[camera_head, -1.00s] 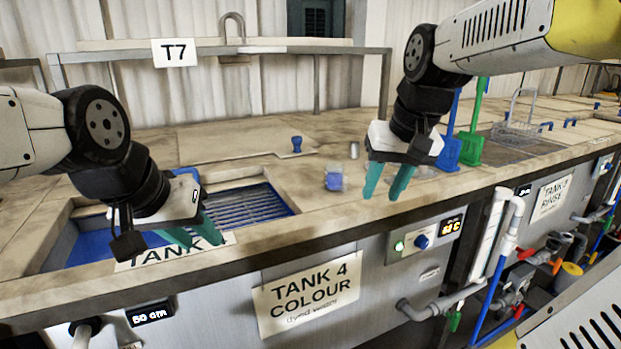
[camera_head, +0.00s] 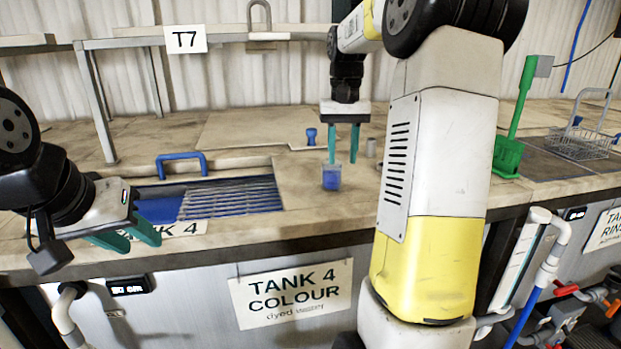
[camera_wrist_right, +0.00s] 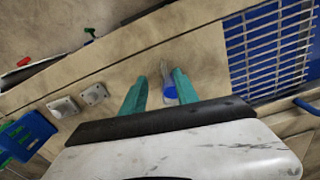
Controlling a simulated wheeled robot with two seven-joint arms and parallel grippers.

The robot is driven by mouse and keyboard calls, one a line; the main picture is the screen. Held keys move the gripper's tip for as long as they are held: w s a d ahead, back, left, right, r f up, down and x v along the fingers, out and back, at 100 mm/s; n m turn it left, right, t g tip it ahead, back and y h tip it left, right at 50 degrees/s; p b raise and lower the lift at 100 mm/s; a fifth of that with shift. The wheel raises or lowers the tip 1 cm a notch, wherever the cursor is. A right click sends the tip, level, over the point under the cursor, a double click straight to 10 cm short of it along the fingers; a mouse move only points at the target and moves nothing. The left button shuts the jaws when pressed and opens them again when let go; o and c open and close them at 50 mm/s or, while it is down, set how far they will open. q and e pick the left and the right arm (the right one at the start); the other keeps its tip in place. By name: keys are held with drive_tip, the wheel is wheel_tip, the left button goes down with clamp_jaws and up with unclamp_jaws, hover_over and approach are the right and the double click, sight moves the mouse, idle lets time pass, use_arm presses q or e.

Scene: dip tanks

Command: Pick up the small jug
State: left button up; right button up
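The small jug (camera_head: 331,180) is clear with blue contents and stands on the worktop right of the tank 4 opening. In the right wrist view the jug (camera_wrist_right: 169,91) shows between the two teal fingers, closer to the right one. My right gripper (camera_head: 343,160) points down with its fingers apart, above and slightly behind the jug in the head view. I cannot tell whether a finger touches it. My left gripper (camera_head: 130,240) is open and empty over the front edge of tank 4.
The tank 4 opening (camera_head: 230,200) holds a metal grid over blue.

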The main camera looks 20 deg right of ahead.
sight(340, 176)
drive_tip(key=f, duration=0.7)
drive_tip(key=shift+s+a+f, duration=0.15)
drive_tip(key=shift+s+a, duration=0.05)
drive_tip(key=shift+a, duration=0.1)
drive_tip(key=shift+c, duration=0.3)
clamp_jaws()
idle(0.8)
